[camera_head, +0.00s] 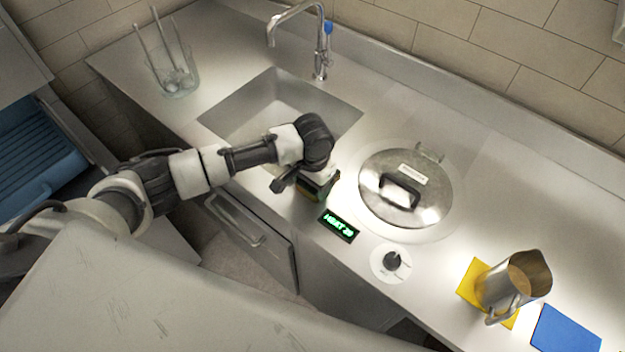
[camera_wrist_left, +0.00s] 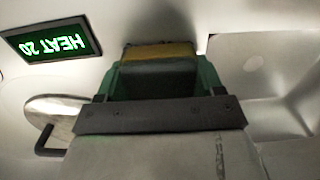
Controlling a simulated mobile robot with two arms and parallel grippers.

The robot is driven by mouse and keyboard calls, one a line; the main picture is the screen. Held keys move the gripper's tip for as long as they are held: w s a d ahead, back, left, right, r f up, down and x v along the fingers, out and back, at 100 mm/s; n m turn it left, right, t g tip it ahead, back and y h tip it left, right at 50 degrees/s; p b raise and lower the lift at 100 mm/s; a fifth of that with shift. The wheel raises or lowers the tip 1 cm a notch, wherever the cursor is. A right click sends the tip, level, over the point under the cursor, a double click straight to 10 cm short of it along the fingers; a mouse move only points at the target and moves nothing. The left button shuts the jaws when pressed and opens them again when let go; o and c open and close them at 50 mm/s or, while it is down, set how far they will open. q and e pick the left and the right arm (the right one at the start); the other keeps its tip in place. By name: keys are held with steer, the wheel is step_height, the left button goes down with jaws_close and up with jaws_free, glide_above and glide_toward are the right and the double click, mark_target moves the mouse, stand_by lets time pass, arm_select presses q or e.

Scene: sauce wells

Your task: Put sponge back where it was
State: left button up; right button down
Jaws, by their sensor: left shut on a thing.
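My left gripper (camera_head: 318,185) reaches in from the left over the counter, between the sink and the lidded well. It is shut on the sponge, which shows in the left wrist view as a yellow block with a dark grey layer (camera_wrist_left: 160,52) between the green fingers. In the head view the gripper mostly hides the sponge. I cannot tell whether the sponge touches the counter. My right gripper is not in view.
The sink (camera_head: 236,112) with its tap (camera_head: 322,45) lies behind the arm. A lidded well (camera_head: 425,205), a heat display (camera_head: 338,226) and a knob (camera_head: 391,262) are close right. A metal jug (camera_head: 514,283) stands on a yellow mat (camera_head: 470,276) near a blue mat (camera_head: 565,330). A glass container (camera_head: 174,78) stands far left.

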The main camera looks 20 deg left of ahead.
arm_select(q)
steer(key=shift+f, duration=0.15)
steer(key=o, duration=0.9)
step_height(320, 180, up, 12)
steer(key=shift+r+b, duration=0.15)
steer(key=shift+b, duration=0.9)
